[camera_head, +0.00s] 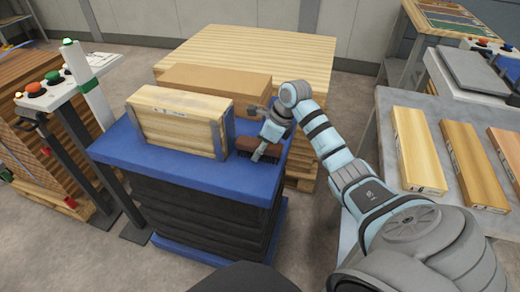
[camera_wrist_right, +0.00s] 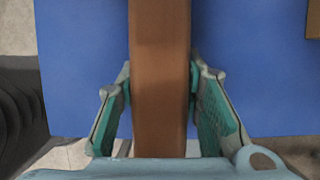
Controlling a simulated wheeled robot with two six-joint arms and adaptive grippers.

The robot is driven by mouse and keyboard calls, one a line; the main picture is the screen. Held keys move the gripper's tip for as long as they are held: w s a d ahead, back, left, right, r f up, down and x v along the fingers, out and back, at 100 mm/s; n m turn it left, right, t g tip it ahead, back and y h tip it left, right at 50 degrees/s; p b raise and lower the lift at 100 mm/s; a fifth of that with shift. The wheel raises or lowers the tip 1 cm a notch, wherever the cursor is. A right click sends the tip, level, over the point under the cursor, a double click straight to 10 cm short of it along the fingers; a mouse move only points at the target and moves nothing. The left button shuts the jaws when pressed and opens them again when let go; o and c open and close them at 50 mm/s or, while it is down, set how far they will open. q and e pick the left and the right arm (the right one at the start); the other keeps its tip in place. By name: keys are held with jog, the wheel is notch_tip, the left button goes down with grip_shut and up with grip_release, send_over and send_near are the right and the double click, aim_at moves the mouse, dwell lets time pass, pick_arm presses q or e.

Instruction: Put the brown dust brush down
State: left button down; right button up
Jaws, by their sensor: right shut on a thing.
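The brown dust brush (camera_head: 244,144) is at the right end of the blue-topped stand, beside the wooden box with grey corners. My right gripper (camera_head: 262,148) comes down over it from the right and hides part of it. In the right wrist view the brush (camera_wrist_right: 160,60) is a long brown bar running between the green-padded fingers of my right gripper (camera_wrist_right: 160,92), which are shut on it. The blue top (camera_wrist_right: 80,60) lies beneath. I cannot tell whether the brush touches it. My left gripper is not in view.
The wooden box (camera_head: 180,122) and a brown carton (camera_head: 215,83) stand behind and left of the brush. The blue top (camera_head: 190,172) is clear in front. A control panel (camera_head: 65,87) stands at left. A grey table (camera_head: 384,150) with several wooden planks is at right.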

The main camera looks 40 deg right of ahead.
jog(key=shift+f, duration=0.2)
jog(key=o, duration=1.1)
jog(key=shift+s+a+r, duration=0.1)
jog(key=shift+o, duration=0.2)
jog(key=shift+r, duration=0.1)
jog(key=p+v, duration=0.2)
jog(key=v, duration=1)
jog(key=shift+r, duration=0.2)
jog(key=shift+f, duration=0.1)
